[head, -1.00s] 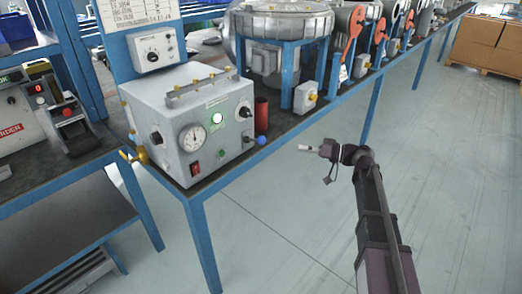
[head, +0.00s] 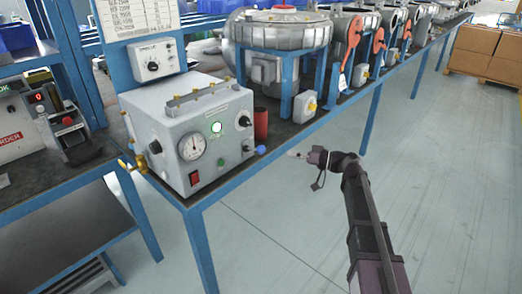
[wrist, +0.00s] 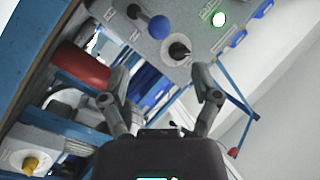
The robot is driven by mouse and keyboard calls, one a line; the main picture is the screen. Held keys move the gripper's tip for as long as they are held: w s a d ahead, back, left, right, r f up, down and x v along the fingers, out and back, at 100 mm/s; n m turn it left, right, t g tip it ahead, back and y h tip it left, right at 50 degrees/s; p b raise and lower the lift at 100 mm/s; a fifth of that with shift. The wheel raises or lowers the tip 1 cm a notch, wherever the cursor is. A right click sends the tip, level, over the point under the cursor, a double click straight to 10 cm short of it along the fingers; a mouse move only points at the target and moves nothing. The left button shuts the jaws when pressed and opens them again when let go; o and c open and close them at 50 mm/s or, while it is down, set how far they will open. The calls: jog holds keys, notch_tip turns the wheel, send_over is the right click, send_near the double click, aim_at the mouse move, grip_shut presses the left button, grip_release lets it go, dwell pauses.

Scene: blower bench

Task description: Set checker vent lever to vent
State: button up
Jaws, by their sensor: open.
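The checker is a grey box (head: 205,116) on the bench, with a round gauge (head: 192,146), a lit green light and dark knobs on its front. A short lever with a blue ball (head: 261,150) sticks out at its lower right; I take this as the vent lever. Its label is too small to read. The blue ball also shows at the top of the wrist view (wrist: 160,27), beside a black knob (wrist: 180,48). My gripper (head: 296,154) is to the right of the blue ball, apart from it. In the wrist view my gripper (wrist: 164,80) is open and empty.
A red cylinder (head: 261,124) stands on the bench close to the checker's right side. A small box with a yellow knob (head: 304,106) stands farther right. Brass fittings (head: 132,164) stick out at the checker's left. The floor in front is clear.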

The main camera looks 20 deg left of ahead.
aim_at(261, 149)
jog(key=a, duration=1)
jog(key=shift+s+a, duration=0.25)
grip_shut()
